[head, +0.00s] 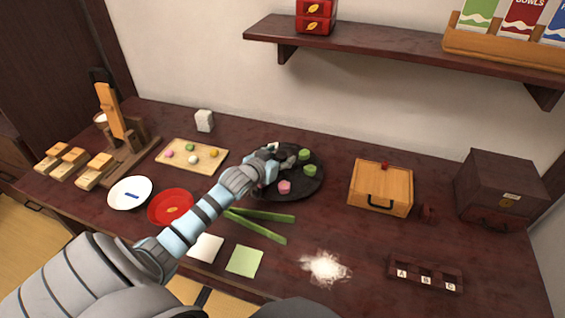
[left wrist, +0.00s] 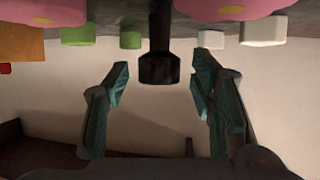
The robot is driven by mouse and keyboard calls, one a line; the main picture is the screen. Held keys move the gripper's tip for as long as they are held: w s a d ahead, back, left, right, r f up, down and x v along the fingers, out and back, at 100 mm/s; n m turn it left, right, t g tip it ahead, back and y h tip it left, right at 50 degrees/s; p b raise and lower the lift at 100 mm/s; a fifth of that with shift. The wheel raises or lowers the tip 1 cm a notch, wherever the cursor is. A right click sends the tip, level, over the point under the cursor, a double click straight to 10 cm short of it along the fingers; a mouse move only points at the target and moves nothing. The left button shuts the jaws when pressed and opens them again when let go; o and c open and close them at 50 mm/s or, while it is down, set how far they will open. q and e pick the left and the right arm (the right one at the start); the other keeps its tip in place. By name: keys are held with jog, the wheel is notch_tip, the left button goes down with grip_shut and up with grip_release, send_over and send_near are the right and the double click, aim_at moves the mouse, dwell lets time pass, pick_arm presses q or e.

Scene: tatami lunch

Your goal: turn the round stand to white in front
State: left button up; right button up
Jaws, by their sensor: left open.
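The round stand (head: 312,188) is a dark disc on the table, right of centre. Pink (head: 284,187) and green (head: 310,170) pieces sit on it, with a white piece (head: 272,147) at its back left. My left gripper (head: 284,160) is over the stand's left and middle part and hides some of it. In the left wrist view, which appears upside down, the open fingers (left wrist: 162,80) stand on either side of a black knobbed post (left wrist: 159,68), with gaps on both sides. My right gripper is not seen.
A board of small sweets (head: 180,163), a white bowl (head: 130,193) and a red bowl (head: 171,207) lie left. Green strips (head: 262,215) lie in front of the stand. A wooden box (head: 381,188) is to its right. White powder (head: 326,267) lies nearer.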

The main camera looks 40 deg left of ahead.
pick_arm(q)
jog(key=shift+w+f, duration=0.25)
jog(key=shift+w, duration=0.35)
jog(key=shift+r, duration=0.1)
jog(key=shift+c, duration=0.3)
grip_shut()
